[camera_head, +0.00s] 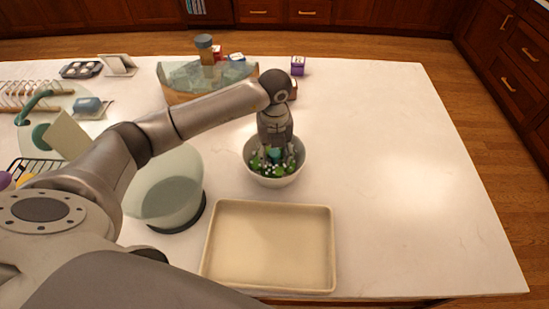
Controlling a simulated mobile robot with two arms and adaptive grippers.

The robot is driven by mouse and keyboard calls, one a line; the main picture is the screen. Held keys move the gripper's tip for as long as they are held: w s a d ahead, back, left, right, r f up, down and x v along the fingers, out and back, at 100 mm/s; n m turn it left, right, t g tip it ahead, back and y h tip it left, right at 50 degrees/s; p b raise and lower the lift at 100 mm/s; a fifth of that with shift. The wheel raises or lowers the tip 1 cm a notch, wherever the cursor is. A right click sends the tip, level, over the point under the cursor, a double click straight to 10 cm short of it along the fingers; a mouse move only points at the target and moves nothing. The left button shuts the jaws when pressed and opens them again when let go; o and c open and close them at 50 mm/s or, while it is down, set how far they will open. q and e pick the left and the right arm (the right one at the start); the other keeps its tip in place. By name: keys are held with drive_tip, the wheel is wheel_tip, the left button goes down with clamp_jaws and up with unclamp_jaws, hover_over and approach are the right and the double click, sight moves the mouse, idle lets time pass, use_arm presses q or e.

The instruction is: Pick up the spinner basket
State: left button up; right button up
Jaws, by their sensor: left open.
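A white round bowl (298,174), which looks like the spinner basket, stands on the counter near the middle. It holds green leafy pieces and small white bits. My left gripper (274,156) points down into it, with its open fingers among the greens. A teal patch shows between the fingers; I cannot tell what it is. Whether the fingers touch the bowl is hidden. A larger translucent bowl (170,180) with a dark base stands just to the left, partly behind my left arm. My right gripper is not in view.
An empty beige tray (270,245) lies in front of the white bowl. A wood and glass box (185,97) stands behind, with a jar (206,50) and a small purple box (297,66) nearby. A dish rack (28,93) is at far left. The counter's right side is clear.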

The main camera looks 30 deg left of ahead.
use_arm(q)
drive_tip(key=shift+f, duration=0.75)
clamp_jaws()
drive_tip(key=shift+r, duration=0.1)
